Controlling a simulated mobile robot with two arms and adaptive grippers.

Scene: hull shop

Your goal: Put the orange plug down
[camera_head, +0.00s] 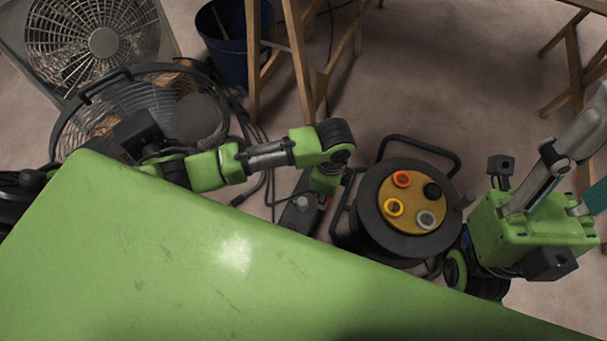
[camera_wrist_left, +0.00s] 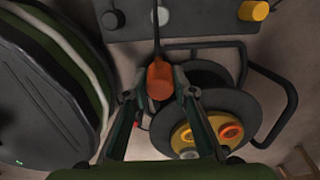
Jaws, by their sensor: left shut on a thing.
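The orange plug (camera_wrist_left: 159,82) is between the fingers of my left gripper (camera_wrist_left: 157,92) in the left wrist view. A dark cord runs up from it. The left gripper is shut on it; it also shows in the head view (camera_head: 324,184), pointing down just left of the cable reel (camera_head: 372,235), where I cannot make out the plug. I cannot tell whether the plug touches anything below. My right gripper (camera_head: 588,160) is at the right edge of the head view, fingers spread apart, tips cut off by the frame.
The cable reel has several coloured sockets. A dark panel (camera_wrist_left: 205,22) with knobs lies at the top of the wrist view. My green body covers the lower head view. Fans (camera_head: 100,45), a blue bucket (camera_head: 232,50) and wooden trestles (camera_head: 298,50) stand behind. Open floor (camera_head: 455,70) lies beyond the reel.

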